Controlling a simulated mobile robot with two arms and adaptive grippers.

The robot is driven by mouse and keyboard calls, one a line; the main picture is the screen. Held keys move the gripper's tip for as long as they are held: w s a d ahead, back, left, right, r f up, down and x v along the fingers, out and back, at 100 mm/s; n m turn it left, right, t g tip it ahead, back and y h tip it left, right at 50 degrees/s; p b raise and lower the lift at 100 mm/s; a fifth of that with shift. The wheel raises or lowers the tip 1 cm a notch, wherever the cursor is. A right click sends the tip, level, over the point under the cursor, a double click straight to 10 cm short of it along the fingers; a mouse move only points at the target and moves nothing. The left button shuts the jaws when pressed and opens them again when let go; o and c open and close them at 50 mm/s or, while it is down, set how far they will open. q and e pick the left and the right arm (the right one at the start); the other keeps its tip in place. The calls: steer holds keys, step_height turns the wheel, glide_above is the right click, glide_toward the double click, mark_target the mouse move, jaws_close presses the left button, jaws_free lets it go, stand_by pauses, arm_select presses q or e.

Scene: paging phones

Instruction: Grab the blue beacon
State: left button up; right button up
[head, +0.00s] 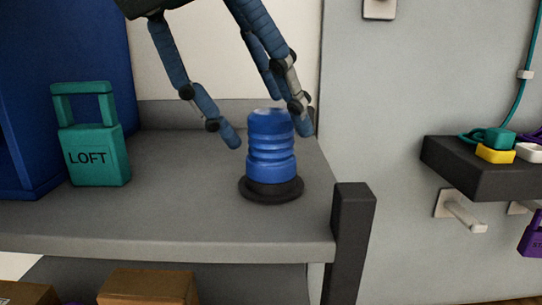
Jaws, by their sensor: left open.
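The blue beacon (271,150) stands upright on its black round base on the grey shelf, near the shelf's right end. My left gripper (268,138) comes down from above with its fingers spread open. One finger is to the left of the beacon, and the others are at its upper right, partly behind or beside its top. I cannot tell whether any finger touches the beacon. My right gripper is not in view.
A teal padlock-shaped block marked LOFT (95,155) stands at the shelf's left by a blue panel (60,70). A dark post (349,240) rises at the front right corner. A black wall ledge (465,175) with small coloured items is at the right. Cardboard boxes (148,287) sit below.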

arm_select(q)
jaws_close()
steer(key=shift+r, duration=0.2)
